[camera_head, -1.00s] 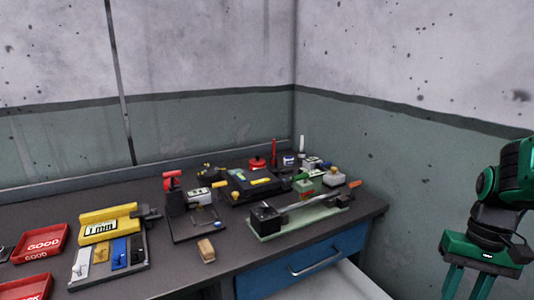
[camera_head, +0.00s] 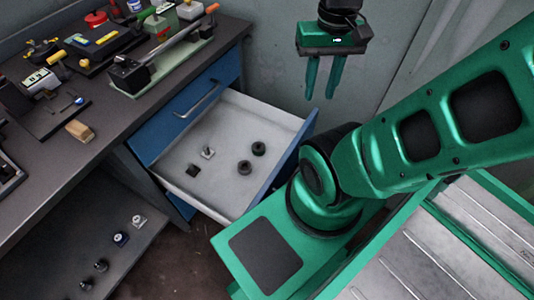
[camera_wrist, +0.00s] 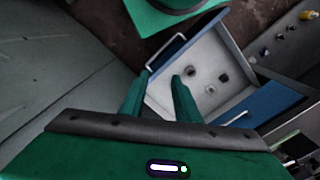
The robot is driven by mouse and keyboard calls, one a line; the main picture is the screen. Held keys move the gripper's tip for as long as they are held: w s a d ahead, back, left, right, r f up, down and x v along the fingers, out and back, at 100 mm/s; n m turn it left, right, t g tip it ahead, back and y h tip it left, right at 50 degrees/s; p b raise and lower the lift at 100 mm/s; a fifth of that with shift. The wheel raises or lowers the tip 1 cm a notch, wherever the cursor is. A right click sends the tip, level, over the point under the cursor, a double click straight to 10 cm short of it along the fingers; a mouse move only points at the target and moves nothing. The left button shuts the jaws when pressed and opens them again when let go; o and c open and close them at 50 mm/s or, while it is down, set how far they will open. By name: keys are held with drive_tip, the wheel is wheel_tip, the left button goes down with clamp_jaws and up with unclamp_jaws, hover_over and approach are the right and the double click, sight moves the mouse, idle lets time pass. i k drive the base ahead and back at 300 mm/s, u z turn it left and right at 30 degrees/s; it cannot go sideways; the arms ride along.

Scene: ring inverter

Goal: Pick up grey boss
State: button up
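An open drawer (camera_head: 220,187) with a pale inside holds several small parts. A round grey boss-like part (camera_head: 245,167) sits near its front, with a darker round one (camera_head: 259,148) beside it. A pale part (camera_head: 208,152) and a black blocky part (camera_head: 193,170) lie further in. I cannot tell surely which is the grey boss. The drawer parts also show small in the wrist view, beyond the fingertips. My gripper (camera_head: 320,97) is open and empty, fingers down, raised and apart from the parts; its fingers also show in the wrist view (camera_wrist: 161,78).
The workbench (camera_head: 60,190) stands at left, with fixtures, tools and a tan block (camera_head: 80,130) on top. A lower shelf (camera_head: 60,262) carries several more small parts. The blue drawer front (camera_head: 290,160) stands close to my arm. A wall is behind my gripper.

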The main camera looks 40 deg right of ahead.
sight(245, 167)
drive_tip(key=k, duration=0.5)
drive_tip(key=z, duration=1.3)
drive_tip(key=k, duration=1.75)
drive_tip(key=u, duration=0.5)
drive_tip(key=i, duration=1.65)
drive_tip(key=z, duration=0.05)
